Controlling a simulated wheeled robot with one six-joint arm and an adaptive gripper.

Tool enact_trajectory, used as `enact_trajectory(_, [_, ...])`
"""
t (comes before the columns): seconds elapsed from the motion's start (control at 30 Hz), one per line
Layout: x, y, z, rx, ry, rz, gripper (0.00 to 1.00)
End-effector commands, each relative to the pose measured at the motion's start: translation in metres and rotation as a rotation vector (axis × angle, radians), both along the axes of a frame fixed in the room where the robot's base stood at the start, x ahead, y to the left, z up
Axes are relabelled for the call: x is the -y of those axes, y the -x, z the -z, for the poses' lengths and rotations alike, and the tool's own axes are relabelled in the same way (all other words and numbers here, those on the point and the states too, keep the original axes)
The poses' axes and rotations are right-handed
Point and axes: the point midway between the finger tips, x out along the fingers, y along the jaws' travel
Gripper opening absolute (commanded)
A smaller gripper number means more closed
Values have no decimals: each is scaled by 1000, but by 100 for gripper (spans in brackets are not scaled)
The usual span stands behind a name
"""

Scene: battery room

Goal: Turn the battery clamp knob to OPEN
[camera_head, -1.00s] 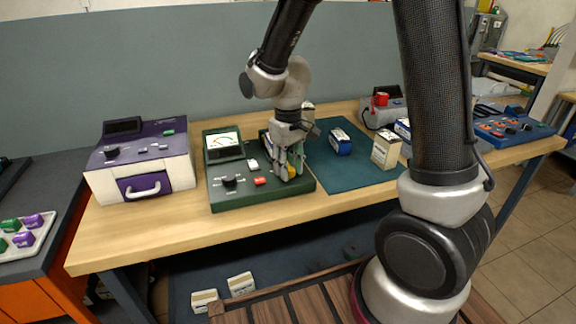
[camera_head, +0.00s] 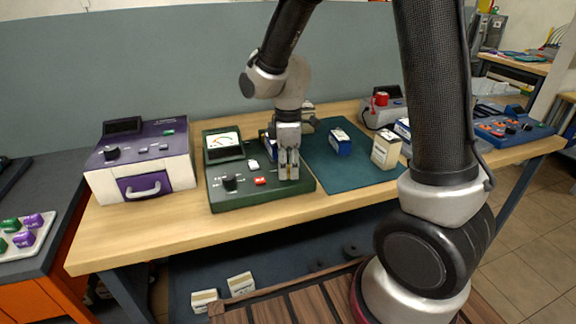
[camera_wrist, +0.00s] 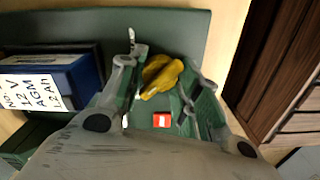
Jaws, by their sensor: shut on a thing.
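The yellow battery clamp knob (camera_wrist: 163,76) sits on the green tester (camera_head: 240,198) and shows between my fingers in the wrist view. In the head view my gripper (camera_head: 288,174) points down at the tester's right part and hides the knob. My gripper, also in the wrist view (camera_wrist: 165,88), is shut on the knob, with a finger on each side. A blue battery with a white label (camera_wrist: 38,88) stands beside the knob in the wrist view. I cannot read any OPEN mark by the knob.
The tester has a meter (camera_head: 224,141), a black dial (camera_head: 230,183) and a red button (camera_head: 260,181). A purple and white device (camera_head: 140,165) stands to its left. A teal mat (camera_head: 350,175) with a blue battery (camera_head: 341,142) and a cream one (camera_head: 386,151) lies to its right.

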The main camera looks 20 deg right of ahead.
Motion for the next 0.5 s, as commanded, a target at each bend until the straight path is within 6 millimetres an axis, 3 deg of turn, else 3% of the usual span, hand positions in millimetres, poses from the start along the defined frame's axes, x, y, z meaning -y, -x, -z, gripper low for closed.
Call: enact_trajectory(0.5, [0,1,0,-1,1,-263,18])
